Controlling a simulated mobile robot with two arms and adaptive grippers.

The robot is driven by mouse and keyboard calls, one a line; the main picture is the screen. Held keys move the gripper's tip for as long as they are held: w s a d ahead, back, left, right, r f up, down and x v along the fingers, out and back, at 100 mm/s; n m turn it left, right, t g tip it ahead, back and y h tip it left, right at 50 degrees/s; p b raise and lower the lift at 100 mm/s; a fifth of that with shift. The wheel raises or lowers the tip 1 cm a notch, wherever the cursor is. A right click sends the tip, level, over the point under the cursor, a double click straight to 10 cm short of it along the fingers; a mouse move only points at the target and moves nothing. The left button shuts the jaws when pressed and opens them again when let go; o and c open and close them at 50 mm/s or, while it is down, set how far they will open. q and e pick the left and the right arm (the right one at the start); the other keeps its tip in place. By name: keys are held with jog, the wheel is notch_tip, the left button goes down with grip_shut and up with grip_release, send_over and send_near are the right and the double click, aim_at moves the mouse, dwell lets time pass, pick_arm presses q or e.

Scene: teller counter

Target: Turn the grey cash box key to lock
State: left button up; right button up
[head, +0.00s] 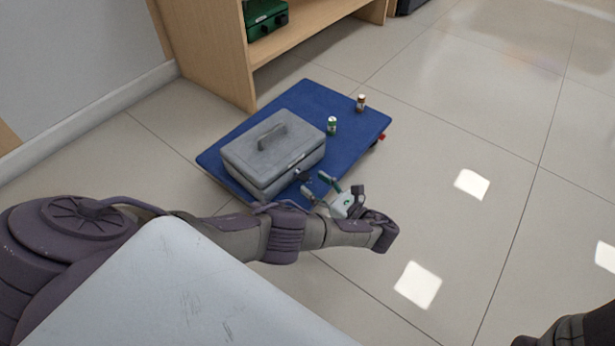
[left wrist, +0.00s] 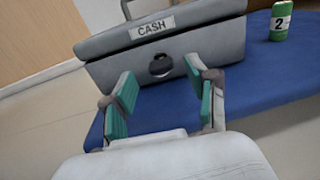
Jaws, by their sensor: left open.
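The grey cash box (head: 262,162) with a top handle sits on a blue platform (head: 345,97) low on the floor. In the left wrist view the cash box (left wrist: 205,35) shows a "CASH" label, and its dark key (left wrist: 161,66) is at the lock on the front face. The key (head: 304,177) is small in the head view. My left gripper (head: 318,186) is open in front of the key. In the left wrist view its teal-padded fingers (left wrist: 157,98) stand on either side of the key, apart from it, with nothing between the pads. My right gripper is not visible.
A green numbered can (head: 332,126) and a brown can (head: 361,103) stand on the platform behind and right of the box. A wooden shelf (head: 215,50) holding a green box (head: 265,17) stands behind. Tiled floor to the right is clear.

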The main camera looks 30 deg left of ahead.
aim_at(308, 179)
pick_arm(q)
jog(key=shift+w+a, duration=0.15)
jog(key=shift+a, duration=0.75)
jog(key=shift+w+a, duration=0.15)
jog(key=shift+a, duration=0.7)
grip_shut()
